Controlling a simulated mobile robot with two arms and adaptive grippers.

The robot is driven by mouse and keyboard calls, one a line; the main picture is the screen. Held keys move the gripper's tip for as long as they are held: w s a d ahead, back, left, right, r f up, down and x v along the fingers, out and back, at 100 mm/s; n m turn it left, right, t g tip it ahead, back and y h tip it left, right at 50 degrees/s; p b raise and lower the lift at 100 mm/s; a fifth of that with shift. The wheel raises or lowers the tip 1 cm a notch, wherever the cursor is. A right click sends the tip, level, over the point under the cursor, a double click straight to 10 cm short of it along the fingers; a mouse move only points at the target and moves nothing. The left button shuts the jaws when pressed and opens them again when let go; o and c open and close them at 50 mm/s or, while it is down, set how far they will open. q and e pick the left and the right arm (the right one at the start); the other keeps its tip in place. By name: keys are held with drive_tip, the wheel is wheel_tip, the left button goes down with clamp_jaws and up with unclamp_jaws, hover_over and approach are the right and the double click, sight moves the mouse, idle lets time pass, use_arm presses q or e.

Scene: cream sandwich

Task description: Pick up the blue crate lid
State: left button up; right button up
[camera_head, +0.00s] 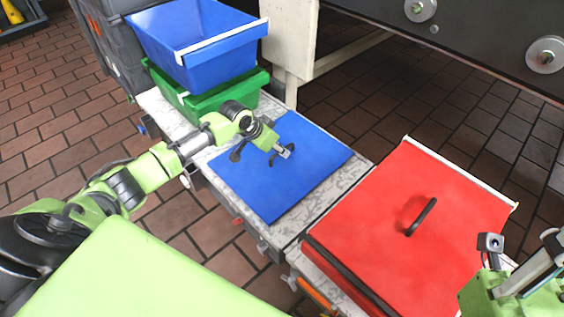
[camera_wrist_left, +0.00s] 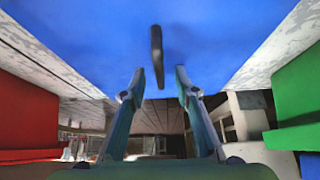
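The blue crate lid (camera_head: 315,155) lies flat on a pale, marbled table, with a dark handle on top. In the left wrist view the blue lid (camera_wrist_left: 90,40) fills the top, and its handle (camera_wrist_left: 157,55) stands out between the fingers' lines. My left gripper (camera_head: 283,153) is over the lid at the handle. In the wrist view my left gripper (camera_wrist_left: 158,78) is open, with a finger on each side of the handle's near end and visible gaps. My right gripper (camera_head: 520,262) is partly cut off at the lower right, beside the red crate; its opening is unclear.
A red crate with a red lid (camera_head: 455,195) and dark handle stands right of the blue lid. A blue bin (camera_head: 195,45) sits stacked on a green bin (camera_head: 215,97) behind it. A dark machine with rollers (camera_head: 480,45) is at the upper right. Brick floor surrounds the table.

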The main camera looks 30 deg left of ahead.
use_arm(q)
drive_tip(key=b+x, duration=0.1)
drive_tip(key=x, duration=0.2)
drive_tip(key=shift+f, duration=0.1)
clamp_jaws()
